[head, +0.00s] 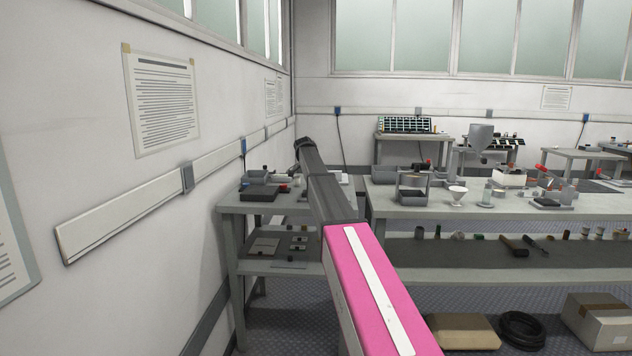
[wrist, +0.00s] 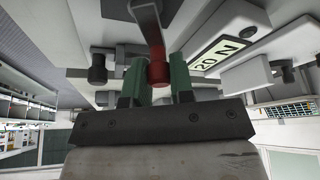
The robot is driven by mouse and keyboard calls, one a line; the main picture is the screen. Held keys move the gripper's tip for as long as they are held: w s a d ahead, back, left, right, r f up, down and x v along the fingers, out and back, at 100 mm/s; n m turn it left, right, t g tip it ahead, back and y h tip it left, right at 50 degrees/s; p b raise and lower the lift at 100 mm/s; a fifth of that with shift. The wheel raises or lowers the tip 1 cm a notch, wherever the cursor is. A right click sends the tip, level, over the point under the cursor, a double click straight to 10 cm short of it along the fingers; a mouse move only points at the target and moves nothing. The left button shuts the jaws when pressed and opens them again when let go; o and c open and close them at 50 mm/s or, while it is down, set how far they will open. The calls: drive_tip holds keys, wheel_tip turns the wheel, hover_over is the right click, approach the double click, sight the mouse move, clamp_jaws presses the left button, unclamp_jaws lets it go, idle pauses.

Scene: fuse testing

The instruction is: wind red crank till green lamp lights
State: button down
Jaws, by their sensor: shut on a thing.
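In the wrist view, the red crank knob (wrist: 158,71) sits at the end of a grey crank lever (wrist: 148,28). My gripper (wrist: 158,84) has two green fingers, one on each side of the red knob, and is shut on it. The lever runs up from the knob to the top of the picture. A white plate marked "20 N" (wrist: 222,50) is to the right of the knob. In the head view my own arm hides my gripper and the crank. I cannot make out a green lamp in either view.
In the head view, a grey bench (head: 228,203) at the left carries several small devices.

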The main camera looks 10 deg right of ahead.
drive_tip(key=m, duration=0.1)
drive_tip(key=s+m+g, duration=0.1)
drive_tip(key=m, duration=0.1)
drive_tip(key=shift+s+m+g, duration=0.1)
drive_tip(key=shift+m+g, duration=0.2)
drive_tip(key=shift+s+m+g, duration=0.2)
drive_tip(key=shift+s+m, duration=0.05)
drive_tip(key=shift+m, duration=0.4)
drive_tip(key=shift+s+m+g, duration=0.2)
drive_tip(key=shift+s+m, duration=0.05)
drive_tip(key=shift+m, duration=0.4)
drive_tip(key=shift+a, duration=0.1)
drive_tip(key=c, duration=1)
unclamp_jaws()
drive_tip(key=v, duration=1)
drive_tip(key=shift+w+a+r, duration=0.1)
drive_tip(key=shift+r, duration=0.3)
